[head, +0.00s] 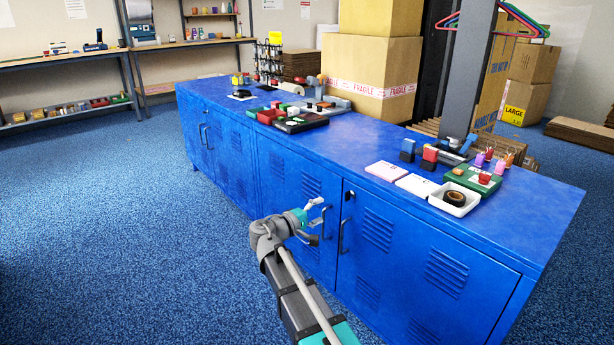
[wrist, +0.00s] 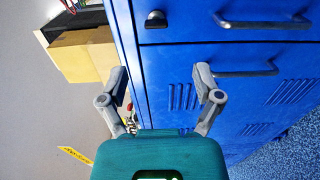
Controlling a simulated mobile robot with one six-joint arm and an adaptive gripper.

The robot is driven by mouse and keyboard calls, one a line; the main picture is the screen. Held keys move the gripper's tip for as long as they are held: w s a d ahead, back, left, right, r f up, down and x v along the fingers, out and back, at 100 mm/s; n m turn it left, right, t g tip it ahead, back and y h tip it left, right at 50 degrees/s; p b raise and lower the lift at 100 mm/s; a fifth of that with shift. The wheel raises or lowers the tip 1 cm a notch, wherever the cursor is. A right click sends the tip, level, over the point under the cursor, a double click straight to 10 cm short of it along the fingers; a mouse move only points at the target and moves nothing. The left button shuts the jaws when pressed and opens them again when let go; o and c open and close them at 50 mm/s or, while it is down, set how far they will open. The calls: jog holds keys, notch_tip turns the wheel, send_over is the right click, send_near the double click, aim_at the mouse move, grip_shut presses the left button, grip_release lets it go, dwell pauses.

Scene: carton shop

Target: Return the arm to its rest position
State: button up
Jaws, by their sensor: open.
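My arm reaches out from the bottom of the head view toward the front of a blue cabinet. My gripper (head: 318,221) is in front of the cabinet doors, close to a door handle (head: 342,236). In the wrist view my gripper (wrist: 162,84) has its two fingers spread wide with nothing between them. The blue cabinet (wrist: 185,65) fills the right of the wrist view, turned on its side, with two dark handles. In the head view the cabinet's doors (head: 300,180) look shut. I cannot tell whether a fingertip touches the cabinet.
The cabinet top (head: 375,140) carries trays, a tape roll (head: 454,198), stamps and small items. Cartons (head: 372,75) stand behind it. Shelves (head: 65,60) line the back wall at left. The blue carpet (head: 120,230) left of the cabinet is clear.

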jog(key=s+d+f+m+g+y+p, duration=0.5)
jog(key=s+d+f+g+y, duration=0.4)
jog(key=s+d, duration=0.4)
jog(key=s+a+f+m+g+y+p, duration=0.1)
jog(key=s+a+m+y+p, duration=0.15)
jog(key=s+y, duration=0.55)
notch_tip(320, 180, up, 38)
jog(key=s+h+p, duration=0.1)
jog(key=h+p, duration=0.1)
jog(key=p, duration=3.6)
jog(key=shift+s+a+f+h, duration=0.2)
jog(key=shift+a+f+h, duration=0.1)
jog(key=shift+a, duration=0.1)
